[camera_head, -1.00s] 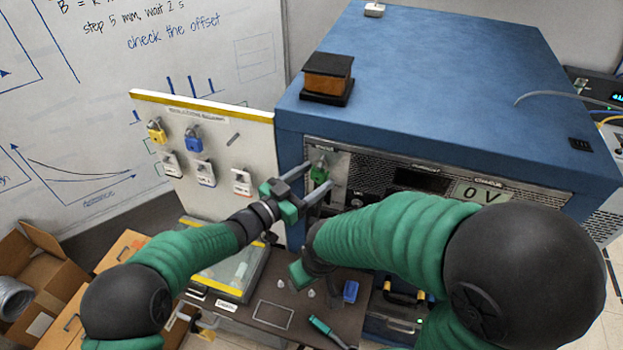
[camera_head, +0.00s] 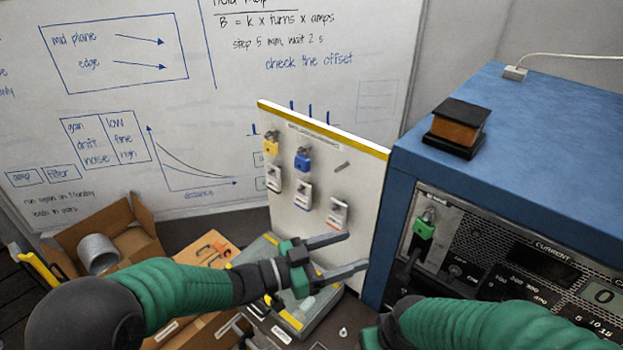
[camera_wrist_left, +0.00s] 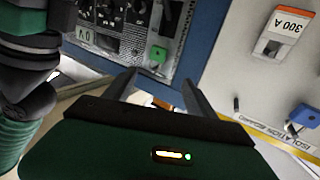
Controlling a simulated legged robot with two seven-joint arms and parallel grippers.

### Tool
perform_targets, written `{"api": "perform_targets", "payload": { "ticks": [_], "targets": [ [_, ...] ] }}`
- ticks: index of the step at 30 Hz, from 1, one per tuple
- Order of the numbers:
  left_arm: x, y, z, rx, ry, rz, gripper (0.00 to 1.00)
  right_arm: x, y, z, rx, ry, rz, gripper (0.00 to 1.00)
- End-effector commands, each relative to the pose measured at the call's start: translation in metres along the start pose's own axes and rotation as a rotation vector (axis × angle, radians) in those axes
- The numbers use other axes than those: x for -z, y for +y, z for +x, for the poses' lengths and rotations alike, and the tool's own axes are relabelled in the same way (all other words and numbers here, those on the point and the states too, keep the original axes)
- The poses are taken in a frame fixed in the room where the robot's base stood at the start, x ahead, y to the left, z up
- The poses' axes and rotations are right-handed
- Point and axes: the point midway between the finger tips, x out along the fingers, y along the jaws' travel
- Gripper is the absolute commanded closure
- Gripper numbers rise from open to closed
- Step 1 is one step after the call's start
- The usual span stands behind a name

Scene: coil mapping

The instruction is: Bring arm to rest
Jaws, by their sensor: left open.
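My left gripper (camera_head: 342,256) is open and empty, in front of the lower part of the white padlock board and left of the blue cabinet. Its two fingers also show apart in the left wrist view (camera_wrist_left: 160,88), with nothing between them. My right arm (camera_head: 470,325) comes in at the lower right of the head view; its gripper is out of the picture. A green padlock (camera_head: 424,225) hangs on the cabinet's front panel, apart from my left gripper. It also shows in the left wrist view (camera_wrist_left: 157,56).
The padlock board (camera_head: 312,170) holds yellow, blue and white-labelled locks. The blue cabinet (camera_head: 540,150) fills the right, with a black and orange block (camera_head: 457,125) on top. A cardboard box (camera_head: 120,225) with a metal coil stands at left. A whiteboard (camera_head: 220,100) is behind.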

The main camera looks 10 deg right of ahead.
Motion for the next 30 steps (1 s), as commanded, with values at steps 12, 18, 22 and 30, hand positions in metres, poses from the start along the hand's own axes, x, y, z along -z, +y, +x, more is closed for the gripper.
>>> {"api": "perform_targets", "payload": {
  "ticks": [12, 18, 22, 30],
  "targets": [
    [-0.146, -0.106, -0.207, 0.883, -0.625, -0.195, 0.35, -0.013, 0.0, 0.054, 0.0, 0.0, 0.0, 0.33],
    [-0.224, -0.019, -0.331, 1.124, -0.966, -0.596, 0.35, -0.018, 0.0, 0.077, 0.0, 0.0, 0.0, 0.33],
    [-0.247, 0.04, -0.357, 1.141, -1.076, -0.814, 0.35, -0.02, 0.0, 0.084, 0.0, 0.0, 0.0, 0.33],
    [-0.251, 0.065, -0.363, 1.131, -1.113, -0.905, 0.35, -0.02, 0.0, 0.084, 0.0, 0.0, 0.0, 0.33]
  ]
}}
